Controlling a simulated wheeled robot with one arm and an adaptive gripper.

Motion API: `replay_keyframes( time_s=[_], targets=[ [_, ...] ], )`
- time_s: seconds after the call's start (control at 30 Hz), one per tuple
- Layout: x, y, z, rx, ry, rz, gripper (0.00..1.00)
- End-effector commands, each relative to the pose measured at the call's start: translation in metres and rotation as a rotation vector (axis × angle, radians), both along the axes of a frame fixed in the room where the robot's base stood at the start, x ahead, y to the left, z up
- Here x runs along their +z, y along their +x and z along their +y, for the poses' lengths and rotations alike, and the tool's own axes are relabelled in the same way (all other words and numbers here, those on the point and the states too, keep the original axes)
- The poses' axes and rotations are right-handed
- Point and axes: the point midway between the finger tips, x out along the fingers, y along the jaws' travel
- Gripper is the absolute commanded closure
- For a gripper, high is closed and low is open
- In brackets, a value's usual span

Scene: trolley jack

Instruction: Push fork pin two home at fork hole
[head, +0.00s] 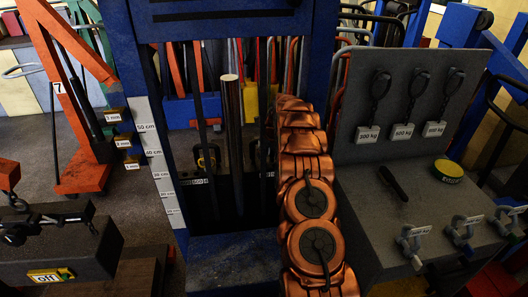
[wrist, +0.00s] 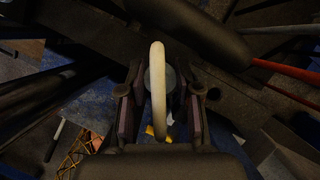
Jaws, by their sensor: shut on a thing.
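In the wrist view my gripper (wrist: 159,108) has its two dark fingers on either side of a pin with a pale loop handle (wrist: 157,65). The fingers are closed on it, and a round grey part shows behind the loop. I take this to be fork pin two, but no label on it is readable. The pin's far end and the fork hole are hidden, so I cannot tell how deep the pin sits. In the head view my gripper is out of sight behind my copper-coloured arm.
A blue press-like frame with a white centimetre scale (head: 157,150) stands mid-view beside my arm. An orange crane (head: 70,90) stands left. Dark bars crowd my gripper.

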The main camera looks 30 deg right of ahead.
Motion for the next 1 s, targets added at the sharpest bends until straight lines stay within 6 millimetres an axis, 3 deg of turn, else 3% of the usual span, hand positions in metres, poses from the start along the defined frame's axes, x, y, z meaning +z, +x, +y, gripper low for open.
replay_keyframes(
  time_s=[1.0],
  targets=[
    [-0.021,0.0,0.0,0.0,0.0,0.0,1.0]
  ],
)
